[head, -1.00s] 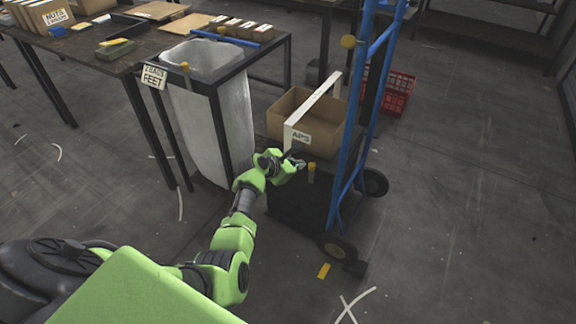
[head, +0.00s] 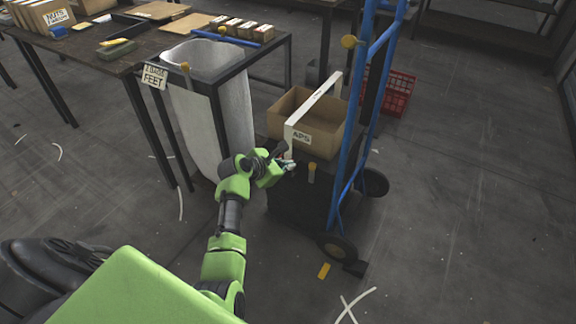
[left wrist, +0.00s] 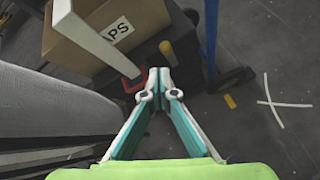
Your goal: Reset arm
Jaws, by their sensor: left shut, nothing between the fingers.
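My left arm reaches forward from the lower left in the head view. Its gripper (head: 290,165) is small there, near the hand truck's dark base and in front of the cardboard box. In the left wrist view the gripper's teal-lined fingers (left wrist: 158,84) meet at their tips, shut with nothing between them. A red thing (left wrist: 134,82) shows just beyond the fingertips, partly hidden. My right gripper is in neither view.
A blue hand truck (head: 352,125) carries an open cardboard box (head: 320,137) labelled APS, with a white post beside it. A bin with a grey liner (head: 200,110) stands left, next to a table (head: 100,62). A red crate (head: 398,92) is behind.

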